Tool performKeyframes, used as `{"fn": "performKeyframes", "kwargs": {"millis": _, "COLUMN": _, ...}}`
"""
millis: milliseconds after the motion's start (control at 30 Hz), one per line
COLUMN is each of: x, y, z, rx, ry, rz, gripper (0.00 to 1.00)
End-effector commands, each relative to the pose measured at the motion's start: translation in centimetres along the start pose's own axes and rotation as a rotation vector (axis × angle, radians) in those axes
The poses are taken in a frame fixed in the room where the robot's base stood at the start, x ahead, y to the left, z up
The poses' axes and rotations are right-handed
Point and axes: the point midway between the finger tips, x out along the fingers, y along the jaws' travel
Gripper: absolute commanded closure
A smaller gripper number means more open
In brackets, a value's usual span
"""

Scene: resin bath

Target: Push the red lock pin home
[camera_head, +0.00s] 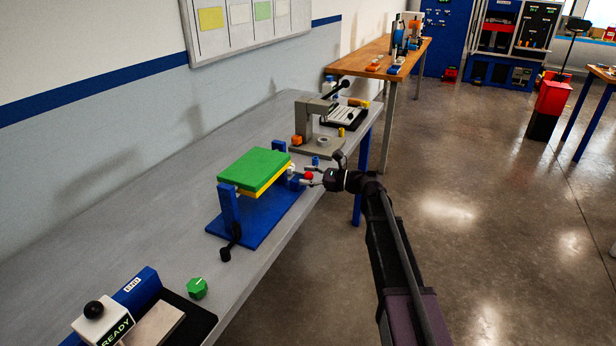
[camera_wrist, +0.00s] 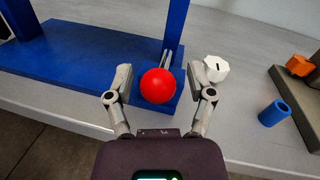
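The red lock pin's round red knob (camera_wrist: 158,86) sits between the fingers of my gripper (camera_wrist: 162,76) in the wrist view. A gap shows on each side of it, so my gripper is open and not touching it. A grey metal shaft (camera_wrist: 168,58) shows behind the knob, at the foot of a blue upright (camera_wrist: 174,28). In the head view the knob (camera_head: 309,175) is at the right end of the blue fixture (camera_head: 262,222), with my gripper (camera_head: 312,177) around it. The fixture carries a green-topped yellow plate (camera_head: 255,168). The pin's seat is hidden.
A white knob (camera_wrist: 215,68) stands close to my right finger. A grey press (camera_head: 316,146) stands behind the fixture. A green hexagonal piece (camera_head: 197,288) sits on the bench in front; bare bench lies to the left.

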Motion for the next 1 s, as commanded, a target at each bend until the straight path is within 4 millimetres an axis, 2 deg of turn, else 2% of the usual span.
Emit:
{"fn": "performKeyframes", "kwargs": {"millis": 367, "x": -0.2, "y": 0.1, "z": 0.0, "rx": 0.0, "ry": 0.001, "rz": 0.0, "gripper": 0.24}}
{"fn": "performKeyframes", "kwargs": {"millis": 567, "x": -1.1, "y": 0.1, "z": 0.0, "rx": 0.0, "ry": 0.001, "rz": -0.001, "gripper": 0.24}}
{"fn": "performKeyframes", "kwargs": {"millis": 767, "x": -3.3, "y": 0.1, "z": 0.0, "rx": 0.0, "ry": 0.002, "rz": -0.002, "gripper": 0.24}}
{"fn": "performKeyframes", "kwargs": {"millis": 1000, "x": -7.0, "y": 0.1, "z": 0.0, "rx": 0.0, "ry": 0.002, "rz": -0.002, "gripper": 0.24}}
